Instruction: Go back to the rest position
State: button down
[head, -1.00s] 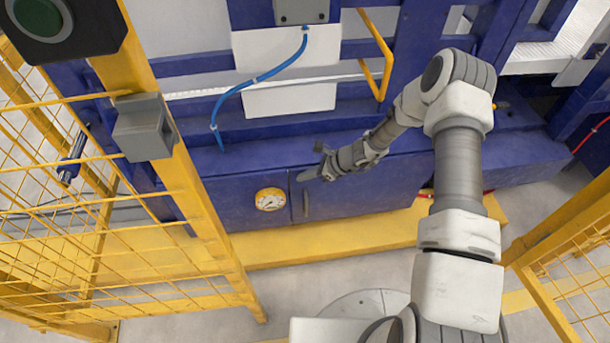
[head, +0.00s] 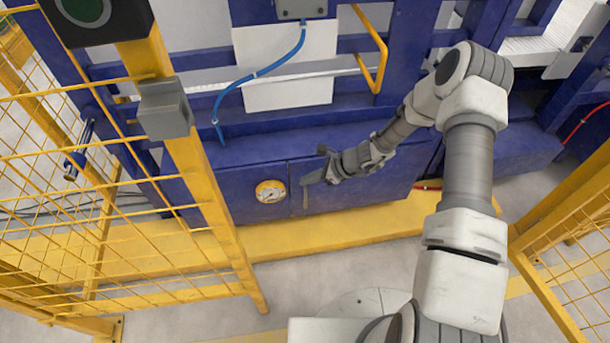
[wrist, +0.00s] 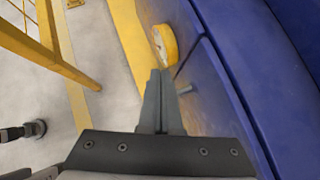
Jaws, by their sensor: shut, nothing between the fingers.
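My gripper (head: 308,180) is in front of the blue machine (head: 230,205), near the door handle on its lower panel. The fingers are together with nothing between them; they also show in the wrist view (wrist: 160,85), pointing toward the yellow-rimmed gauge (wrist: 163,45). In the head view the gauge (head: 271,191) is just left of my gripper. My arm reaches from the lower right, bent at the elbow. No pipe shows in either view.
A yellow mesh fence (head: 80,200) with a yellow post stands at the left, and another yellow fence (head: 570,230) at the right. A blue hose (head: 255,75) hangs on the machine above. A yellow strip (head: 330,225) runs along the machine's base. Grey floor lies open before it.

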jog(key=s+d+r+p, duration=0.1)
jog(key=s+r, duration=0.4)
jog(key=shift+r, duration=0.1)
jog(key=s+d+r+n+h, duration=0.2)
jog(key=r+n, duration=0.4)
jog(key=r, duration=0.6)
jog(key=s+d+r+n+h, duration=0.15)
jog(key=r+n, duration=0.45)
jog(key=r, duration=0.6)
jog(key=s+d+r+n+t+h, duration=0.25)
jog(key=s+d+r+n, duration=0.2)
jog(key=s+r, duration=0.4)
jog(key=s+d+r+n+t+h, duration=0.1)
jog(key=s+d+r+n+h, duration=0.25)
jog(key=s+d+r, duration=0.45)
notch_tip(320, 180, up, 20)
jog(key=s+a+p, duration=0.1)
jog(key=a+p, duration=0.1)
jog(key=p, duration=1.9)
jog(key=shift+s+a+n+y+p, duration=0.15)
jog(key=shift+a+n+y+p, duration=0.1)
jog(key=shift+n+y+p, duration=0.15)
jog(key=shift+r, duration=0.1)
